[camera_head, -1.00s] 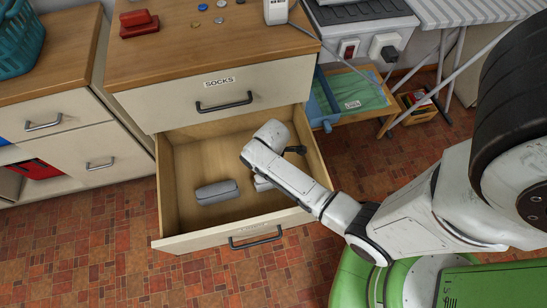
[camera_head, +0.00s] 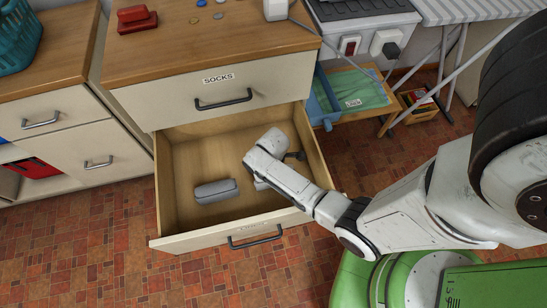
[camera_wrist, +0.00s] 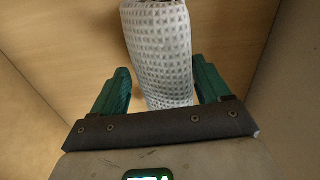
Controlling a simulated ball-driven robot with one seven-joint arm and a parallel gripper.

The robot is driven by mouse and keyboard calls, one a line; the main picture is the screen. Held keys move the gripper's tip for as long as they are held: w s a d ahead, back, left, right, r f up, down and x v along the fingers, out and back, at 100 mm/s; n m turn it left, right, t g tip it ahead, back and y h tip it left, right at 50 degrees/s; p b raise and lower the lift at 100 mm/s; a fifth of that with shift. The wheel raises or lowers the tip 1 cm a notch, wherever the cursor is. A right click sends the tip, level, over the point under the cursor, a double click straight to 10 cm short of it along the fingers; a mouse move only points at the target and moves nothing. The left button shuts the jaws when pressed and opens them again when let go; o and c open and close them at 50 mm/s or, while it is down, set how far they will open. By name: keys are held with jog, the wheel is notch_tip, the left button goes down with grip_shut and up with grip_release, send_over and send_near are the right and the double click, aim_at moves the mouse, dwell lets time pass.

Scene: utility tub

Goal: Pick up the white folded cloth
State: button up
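The white folded cloth (camera_wrist: 158,50) has a waffle-like pattern and lies on the drawer floor in the wrist view. My gripper (camera_wrist: 158,85) is open, with one green finger on each side of the cloth's near end. A gap shows between each finger and the cloth. In the head view, my arm reaches into the open lower drawer (camera_head: 170,190) and hides most of the cloth; a small pale piece (camera_head: 261,185) shows beside my wrist.
A grey folded item (camera_head: 216,191) lies in the drawer left of my wrist. The drawer walls surround my gripper. The closed drawer labelled SOCKS (camera_head: 222,92) is above. A red stapler-like object (camera_head: 137,19) sits on the counter.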

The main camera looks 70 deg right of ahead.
jog(key=c, duration=0.8)
